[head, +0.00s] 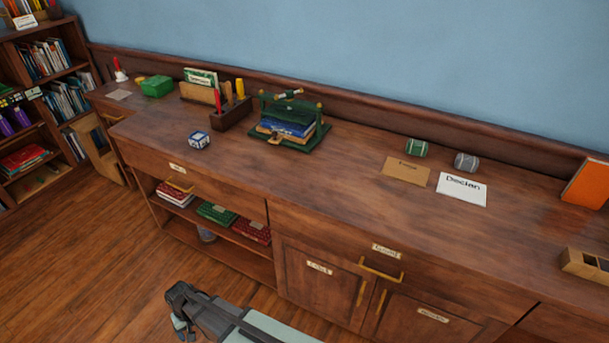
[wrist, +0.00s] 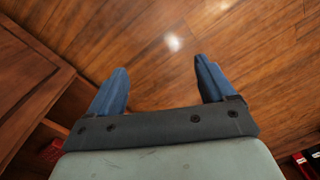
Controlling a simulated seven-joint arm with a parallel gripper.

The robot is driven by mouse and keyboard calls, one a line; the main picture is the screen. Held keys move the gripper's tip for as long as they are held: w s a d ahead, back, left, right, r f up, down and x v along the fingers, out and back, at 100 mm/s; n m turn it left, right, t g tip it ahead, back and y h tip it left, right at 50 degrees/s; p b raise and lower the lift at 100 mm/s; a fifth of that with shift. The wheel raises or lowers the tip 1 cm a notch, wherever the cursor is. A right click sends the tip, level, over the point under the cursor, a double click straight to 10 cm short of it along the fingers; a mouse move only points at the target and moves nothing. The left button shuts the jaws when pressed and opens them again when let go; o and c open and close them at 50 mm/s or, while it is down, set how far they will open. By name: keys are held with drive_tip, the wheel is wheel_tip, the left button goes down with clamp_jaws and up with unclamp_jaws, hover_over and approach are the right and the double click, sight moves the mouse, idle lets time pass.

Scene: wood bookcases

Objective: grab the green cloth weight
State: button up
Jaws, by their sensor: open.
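The green cloth weight (head: 416,147) is a small rounded green thing with a pale band. It sits on the wooden counter (head: 330,190), towards the back right, just behind a brown card. A similar grey weight (head: 466,162) sits to its right, behind a white card. My gripper (head: 180,325) is low in front of the cabinet, well below the counter top and far to the left of the green weight. In the wrist view my gripper (wrist: 160,88) has its two blue fingers spread wide with only floor between them. The green weight is not in the wrist view.
The brown card (head: 406,171) and white card (head: 461,189) lie in front of the weights. A green book press (head: 288,125) stands mid-counter. An orange book (head: 587,184) and wooden tray (head: 588,266) are at right. Drawer handles (head: 380,271) stick out at the front.

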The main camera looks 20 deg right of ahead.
drive_tip(key=w+d+r+m+t+h, duration=0.15)
drive_tip(key=w+d+r, duration=0.25)
drive_tip(key=w+r, duration=0.75)
drive_tip(key=w+d+r+m+t+h, duration=0.1)
drive_tip(key=w+d+r+m+h, duration=0.2)
drive_tip(key=w+r, duration=0.8)
drive_tip(key=w+d+r+m+h, duration=0.2)
drive_tip(key=w+d+r+m, duration=0.4)
drive_tip(key=w+d+r, duration=1.3)
drive_tip(key=m+g+y, duration=0.2)
drive_tip(key=m+y, duration=0.4)
drive_tip(key=m, duration=1.3)
approach(418, 143)
drive_tip(key=f, duration=0.5)
drive_tip(key=shift+a, duration=0.3)
drive_tip(key=shift+d+f, duration=0.2)
drive_tip(key=shift+f, duration=2.6)
drive_tip(key=c, duration=1.5)
